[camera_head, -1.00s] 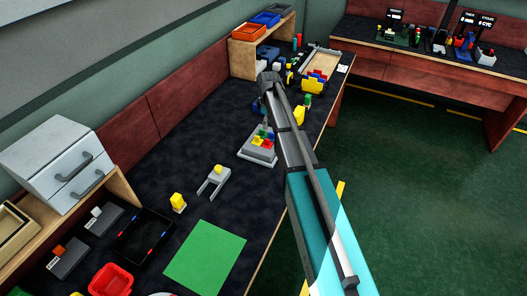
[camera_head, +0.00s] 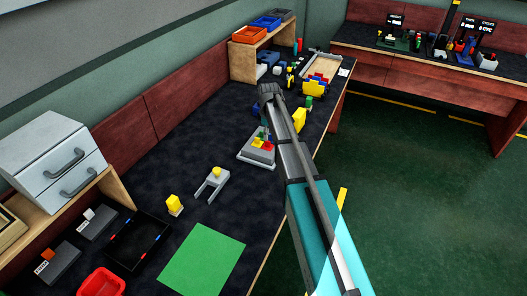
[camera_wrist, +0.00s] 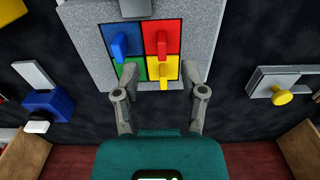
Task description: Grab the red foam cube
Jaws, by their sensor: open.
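A small red block (camera_wrist: 161,43) stands on the red square of a grey board (camera_wrist: 80,25) in the wrist view. Blue, green and yellow squares with small raised pieces adjoin it. I cannot tell whether the red block is foam or a true cube. My gripper (camera_wrist: 160,78) is open and empty, its two fingers apart at the board's near edge, on either side of the yellow and green pieces. In the head view the board (camera_head: 255,160) lies beside my arm, with some red showing on it; my gripper cannot be made out there.
A grey fork-shaped holder (camera_head: 210,188), a yellow piece (camera_head: 174,205) and a green mat (camera_head: 203,260) lie nearer on the dark table. A yellow block (camera_head: 299,120) stands just right of my arm. A wooden shelf (camera_head: 243,62) holds bins behind.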

